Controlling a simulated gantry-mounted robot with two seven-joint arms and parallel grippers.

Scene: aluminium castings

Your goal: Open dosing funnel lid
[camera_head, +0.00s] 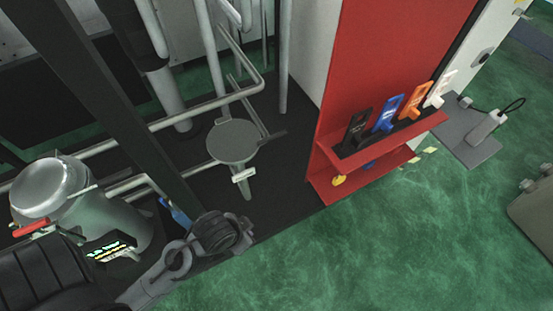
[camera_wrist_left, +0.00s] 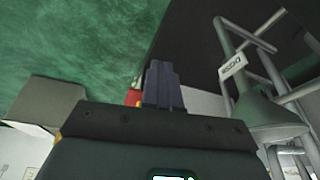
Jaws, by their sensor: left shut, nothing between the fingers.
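The dosing funnel shows near the middle of the head view, with a flat, round grey lid (camera_head: 232,141) lying level on top, so it looks shut. A dark bar sticks out to the right from the lid's rim. A small white label (camera_head: 243,175) is on the funnel's front. In the left wrist view the funnel (camera_wrist_left: 262,112) is at the right, appearing upside down, with its label (camera_wrist_left: 232,66). My left gripper (camera_wrist_left: 163,85) has its dark fingers together and empty, apart from the funnel. In the head view my left arm ends below the funnel. My right gripper is not in view.
Grey pipes (camera_head: 210,104) run behind and left of the funnel. A metal vessel with a domed top (camera_head: 50,185) stands at the left. A red panel (camera_head: 385,60) with a shelf of coloured tools (camera_head: 388,114) is at the right. Green floor (camera_head: 370,240) is clear in front.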

